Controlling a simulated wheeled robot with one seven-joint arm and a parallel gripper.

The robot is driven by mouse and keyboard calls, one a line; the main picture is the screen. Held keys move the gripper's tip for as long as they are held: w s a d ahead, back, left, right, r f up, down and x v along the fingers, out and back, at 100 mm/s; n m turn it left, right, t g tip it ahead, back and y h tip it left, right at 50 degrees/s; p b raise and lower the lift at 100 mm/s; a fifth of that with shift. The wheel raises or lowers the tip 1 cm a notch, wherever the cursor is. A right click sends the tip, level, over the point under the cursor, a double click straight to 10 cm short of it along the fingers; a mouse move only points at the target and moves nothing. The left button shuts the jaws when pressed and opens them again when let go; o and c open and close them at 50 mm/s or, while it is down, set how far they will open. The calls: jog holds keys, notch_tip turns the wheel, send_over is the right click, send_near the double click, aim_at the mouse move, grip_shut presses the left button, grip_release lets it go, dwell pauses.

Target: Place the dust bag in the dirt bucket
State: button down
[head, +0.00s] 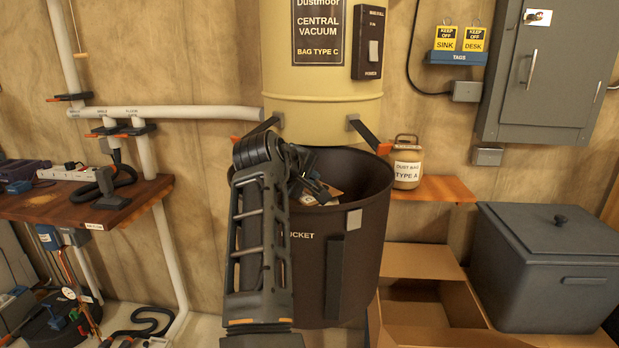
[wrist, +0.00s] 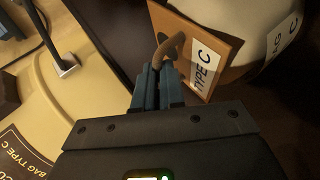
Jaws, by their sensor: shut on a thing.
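In the wrist view my gripper (wrist: 158,80) is shut on the loop of a dust bag (wrist: 240,25). The bag has a pale body and a brown card collar labelled TYPE C. In the head view my gripper (head: 312,185) reaches over the rim and into the mouth of the dark dirt bucket (head: 350,225). A small tan and white part of the bag (head: 326,196) shows inside the mouth beside the fingers. The rest of it is hidden by my arm and the bucket wall. I cannot tell whether the bag touches the bucket.
The cream vacuum canister (head: 323,105) hangs just above and behind the bucket, with clamps on both sides. A jar-like bag labelled TYPE A (head: 407,170) stands on a wooden shelf (head: 450,190) at right. An open cardboard box (head: 420,262) and a lidded grey bin (head: 545,275) stand lower right.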

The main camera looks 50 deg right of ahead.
jog(key=shift+f, duration=0.1)
jog(key=shift+f, duration=0.5)
jog(key=c, duration=1.2)
grip_release()
jog(key=shift+r, duration=0.6)
jog(key=b+v, duration=0.1)
jog(key=v, duration=1.1)
jog(key=shift+r, duration=0.15)
jog(key=shift+o, duration=0.3)
